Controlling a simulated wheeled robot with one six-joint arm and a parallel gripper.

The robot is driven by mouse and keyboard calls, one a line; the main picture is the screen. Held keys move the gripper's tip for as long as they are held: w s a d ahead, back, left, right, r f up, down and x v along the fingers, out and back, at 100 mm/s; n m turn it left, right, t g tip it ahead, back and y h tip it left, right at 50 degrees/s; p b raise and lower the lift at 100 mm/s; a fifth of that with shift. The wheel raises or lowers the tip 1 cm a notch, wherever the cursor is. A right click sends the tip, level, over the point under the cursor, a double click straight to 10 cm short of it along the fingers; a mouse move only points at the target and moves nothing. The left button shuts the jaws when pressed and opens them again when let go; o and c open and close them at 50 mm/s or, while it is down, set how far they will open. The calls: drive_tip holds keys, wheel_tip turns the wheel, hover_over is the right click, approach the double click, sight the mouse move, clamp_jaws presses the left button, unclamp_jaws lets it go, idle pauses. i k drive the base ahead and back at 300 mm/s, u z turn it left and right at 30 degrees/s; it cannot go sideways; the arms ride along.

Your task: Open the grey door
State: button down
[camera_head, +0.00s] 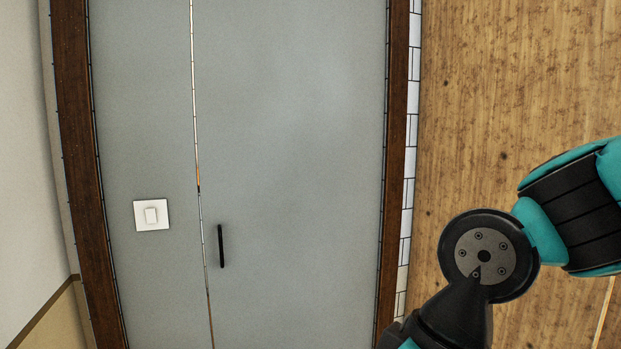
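The grey door (295,130) fills the middle of the head view, inside a dark brown frame. A narrow gap on its left parts it from a grey side panel (145,110). The door looks shut. A slim black upright handle (221,246) sits near its left edge. My arm shows at the lower right, in teal and black, to the right of the door and apart from the handle. My gripper is not in view.
A white switch plate (151,215) is on the grey side panel, left of the handle. The brown frame (397,130) runs down the door's right side, beside white tiles (408,190) and a wooden surface (500,110). Nothing stands in front of the handle.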

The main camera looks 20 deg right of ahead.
sight(289, 94)
drive_tip(key=k, duration=1.1)
drive_tip(key=u, duration=0.8)
drive_tip(key=i, duration=1.15)
drive_tip(key=z, duration=0.1)
